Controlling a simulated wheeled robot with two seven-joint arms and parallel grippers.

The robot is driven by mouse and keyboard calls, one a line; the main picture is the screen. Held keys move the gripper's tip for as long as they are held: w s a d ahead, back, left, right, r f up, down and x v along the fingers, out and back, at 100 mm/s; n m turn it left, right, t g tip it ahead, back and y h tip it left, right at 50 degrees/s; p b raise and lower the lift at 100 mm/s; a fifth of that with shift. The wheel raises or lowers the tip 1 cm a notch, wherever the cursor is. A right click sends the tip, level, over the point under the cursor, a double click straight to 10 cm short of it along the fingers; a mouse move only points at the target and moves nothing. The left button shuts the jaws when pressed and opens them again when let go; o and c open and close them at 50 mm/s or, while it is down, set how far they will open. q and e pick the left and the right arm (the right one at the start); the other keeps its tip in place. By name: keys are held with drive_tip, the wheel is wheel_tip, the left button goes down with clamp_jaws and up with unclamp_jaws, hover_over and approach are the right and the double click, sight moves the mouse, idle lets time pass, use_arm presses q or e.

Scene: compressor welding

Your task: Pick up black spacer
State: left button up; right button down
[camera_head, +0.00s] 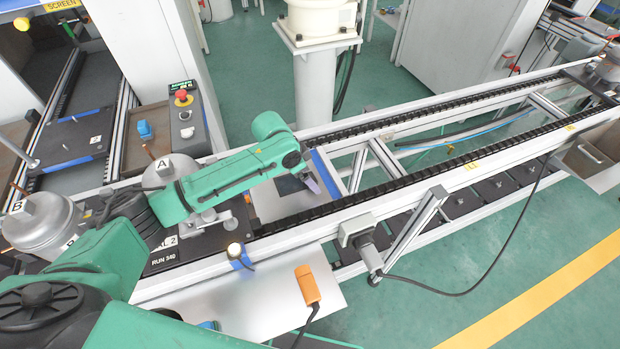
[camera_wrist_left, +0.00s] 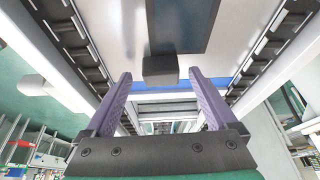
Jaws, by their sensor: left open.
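A small black block, which looks like the black spacer (camera_wrist_left: 160,70), shows in the left wrist view near a dark rectangular patch (camera_wrist_left: 185,22) on a light plate. My left gripper (camera_wrist_left: 160,76) is open, its two purple fingers spread wide. The block appears between the fingertips in that picture, with gaps on both sides; I cannot tell the depth between them. In the head view my left gripper (camera_head: 319,186) points down over the conveyor, beside a dark patch (camera_head: 290,185) on the plate. The spacer is not clear there. My right gripper is out of view.
The conveyor's rails (camera_head: 440,165) run along both sides of the plate. An orange handheld device (camera_head: 307,284) lies on the front shelf (camera_head: 205,300). A control box with a red button (camera_head: 181,96) stands behind.

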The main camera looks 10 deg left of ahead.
use_arm(q)
drive_tip(key=shift+w, duration=0.1)
drive_tip(key=c, duration=1.4)
drive_tip(key=shift+c, duration=0.2)
drive_tip(key=shift+r, duration=0.15)
